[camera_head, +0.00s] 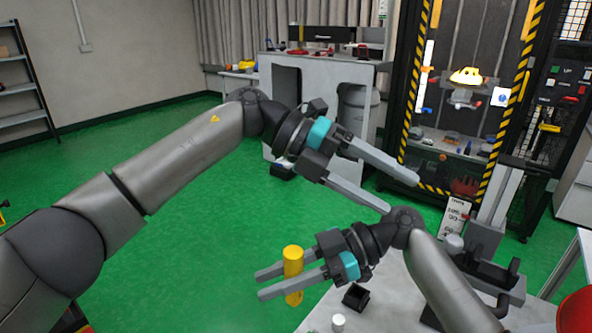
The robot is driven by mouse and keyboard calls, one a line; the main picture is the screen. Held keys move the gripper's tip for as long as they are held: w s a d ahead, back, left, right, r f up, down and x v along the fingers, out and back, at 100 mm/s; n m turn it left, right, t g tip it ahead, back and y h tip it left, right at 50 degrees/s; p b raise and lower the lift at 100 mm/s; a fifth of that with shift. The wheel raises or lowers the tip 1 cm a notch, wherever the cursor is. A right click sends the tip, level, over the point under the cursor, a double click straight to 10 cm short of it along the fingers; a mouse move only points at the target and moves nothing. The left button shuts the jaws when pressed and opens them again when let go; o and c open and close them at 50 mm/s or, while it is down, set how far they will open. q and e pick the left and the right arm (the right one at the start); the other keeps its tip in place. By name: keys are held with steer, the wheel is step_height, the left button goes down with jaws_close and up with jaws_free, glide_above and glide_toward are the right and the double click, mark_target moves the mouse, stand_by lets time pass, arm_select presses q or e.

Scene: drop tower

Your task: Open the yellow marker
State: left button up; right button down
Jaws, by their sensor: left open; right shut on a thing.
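The yellow marker (293,256) is a thick yellow cylinder, held roughly upright in the lower middle of the head view. My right gripper (261,284) is shut on it, with the marker between the fingers a little behind their tips. The marker's top and bottom stick out above and below the fingers. A seam between cap and body cannot be made out. My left gripper (402,195) is open and empty, up and to the right of the marker, well apart from it. Its fingers point right and slightly down.
A light table (385,312) lies below at the front, with a small black open box (355,297) and a small white cylinder (338,321) on it. A black-and-yellow framed tower (409,95) stands at the back right. The green floor (150,270) is open at left.

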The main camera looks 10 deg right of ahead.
arm_select(q)
steer(key=s+a+m+t+y, duration=0.2)
steer(key=a+y, duration=0.2)
steer(key=y, duration=0.2)
steer(key=t+y, duration=0.4)
steer(key=y, duration=0.2)
glide_toward(296, 252)
steer(key=shift+m, duration=0.4)
step_height(296, 252, down, 9)
steer(key=shift+s+a+f, duration=0.1)
steer(key=shift+f, duration=0.05)
jaws_close()
stand_by(0.5)
steer(key=shift+r, duration=1.15)
